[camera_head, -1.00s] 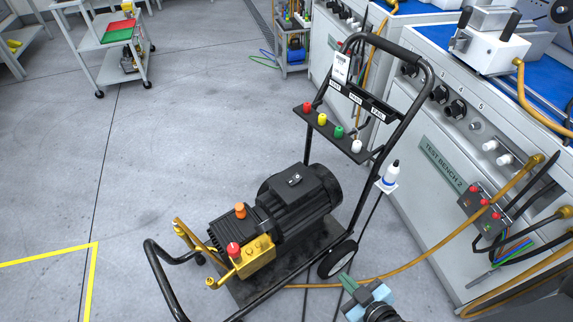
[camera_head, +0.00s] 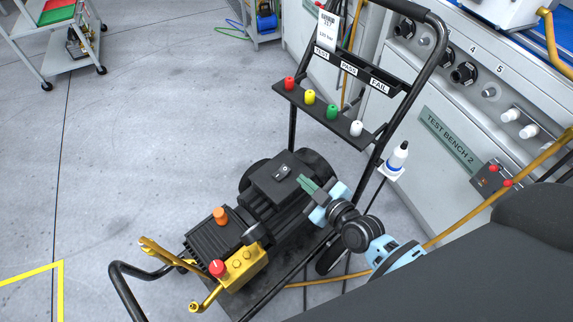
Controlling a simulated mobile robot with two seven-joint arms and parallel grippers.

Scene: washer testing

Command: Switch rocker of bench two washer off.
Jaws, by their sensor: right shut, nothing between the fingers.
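The pressure washer (camera_head: 262,205) stands on its black wheeled frame in front of Test Bench 2. Its black motor box carries a small rocker switch (camera_head: 284,171) on the top face, with a light mark on it. Which way the rocker is tipped is too small to tell. My right gripper (camera_head: 305,183) reaches in from the right, with green fingers shut and empty. Its tips are just right of the rocker in the picture; whether they touch the motor box I cannot tell. My left gripper is not in view.
The washer's black handle (camera_head: 437,62) rises behind my right gripper. A shelf (camera_head: 318,115) on it holds red, yellow, green and white caps. A white bottle (camera_head: 398,158) hangs beside the frame. Test Bench 2 (camera_head: 440,135) stands right.

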